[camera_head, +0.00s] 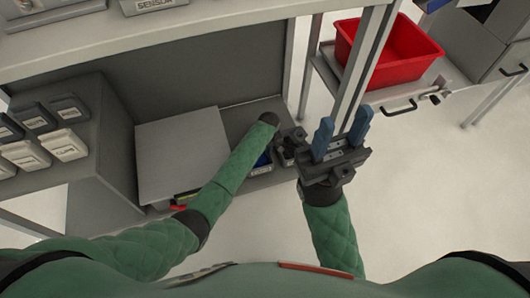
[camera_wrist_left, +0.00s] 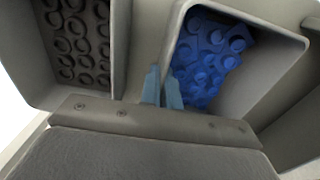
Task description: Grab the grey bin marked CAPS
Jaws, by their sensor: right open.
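The left wrist view shows a grey bin holding blue ring-like pieces (camera_wrist_left: 212,62) and, to its left, a bin of dark rings (camera_wrist_left: 82,45). No CAPS label is readable on either. My left gripper (camera_wrist_left: 162,86) has its two blue fingers close together at the near left corner of the blue-filled bin; whether they pinch its rim is unclear. In the head view that bin's blue contents (camera_head: 263,160) show beside my left forearm, partly hidden, with a small white label below. My right gripper (camera_head: 341,140) is open and empty, to the right of the bins.
Several grey labelled bins (camera_head: 64,146) stand on a unit at the left. A grey flat panel (camera_head: 181,152) lies on the low shelf. A table post rises just beyond my right gripper. A red tray (camera_head: 393,57) sits on a cart at the upper right. The floor at right is clear.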

